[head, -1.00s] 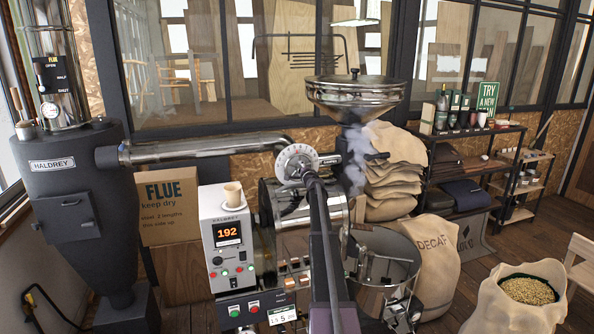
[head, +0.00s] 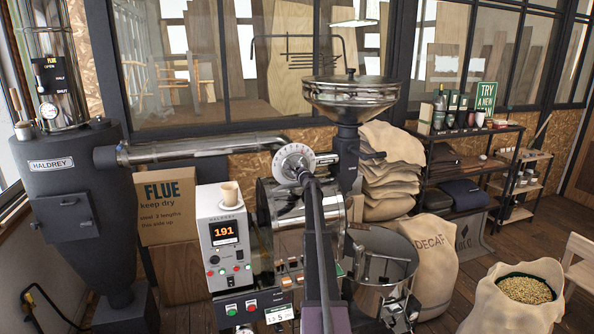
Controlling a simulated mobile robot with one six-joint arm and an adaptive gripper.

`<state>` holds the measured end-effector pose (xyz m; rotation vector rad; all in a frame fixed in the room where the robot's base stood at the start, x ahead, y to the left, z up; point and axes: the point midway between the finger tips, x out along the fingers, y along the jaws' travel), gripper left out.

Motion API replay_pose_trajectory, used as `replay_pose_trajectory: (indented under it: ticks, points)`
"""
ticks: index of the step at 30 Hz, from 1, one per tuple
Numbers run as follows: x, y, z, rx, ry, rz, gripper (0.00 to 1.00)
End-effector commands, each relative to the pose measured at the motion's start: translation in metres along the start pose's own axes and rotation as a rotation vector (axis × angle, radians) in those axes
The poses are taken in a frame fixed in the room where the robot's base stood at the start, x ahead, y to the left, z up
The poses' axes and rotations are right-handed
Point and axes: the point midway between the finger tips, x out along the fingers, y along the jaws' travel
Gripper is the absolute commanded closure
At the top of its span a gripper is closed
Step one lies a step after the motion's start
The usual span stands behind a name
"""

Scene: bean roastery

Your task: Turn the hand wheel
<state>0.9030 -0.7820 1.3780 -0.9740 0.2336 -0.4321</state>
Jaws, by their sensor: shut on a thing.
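The hand wheel (head: 288,160) is a pale round disc with dark marks around its face, on the silver pipe above the roaster drum. My arm reaches up from the bottom middle of the head view to it. My gripper (head: 305,173) is at the wheel's lower right edge, shut on the wheel. The fingertips are small and dark here, and my wrist hides part of the wheel's rim and the exact grip.
The roaster drum (head: 290,205) and control panel (head: 225,238), reading 191, stand below the wheel. The hopper (head: 350,97) is to the right, above the cooling bin (head: 385,270). The grey cyclone (head: 70,195) is at the left. A cup (head: 229,194) sits on the panel.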

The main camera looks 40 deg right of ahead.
Motion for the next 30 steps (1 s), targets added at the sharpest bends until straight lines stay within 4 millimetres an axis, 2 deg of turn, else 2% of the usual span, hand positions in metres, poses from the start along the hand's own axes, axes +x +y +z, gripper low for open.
replay_pose_trajectory:
  ticks: [8, 9, 12, 25, 30]
  points:
    - [0.0011, -0.0009, -0.0005, 0.002, -0.003, 0.001, 1.0]
    - [0.001, -0.0011, -0.0006, 0.002, -0.002, 0.001, 0.33]
    - [0.0007, -0.0015, -0.0014, 0.001, -0.001, 0.0, 0.08]
    - [-0.0014, -0.0023, -0.0033, -0.001, 0.002, -0.001, 0.08]
    - [-0.0084, -0.0022, -0.0031, -0.001, 0.002, -0.002, 0.08]
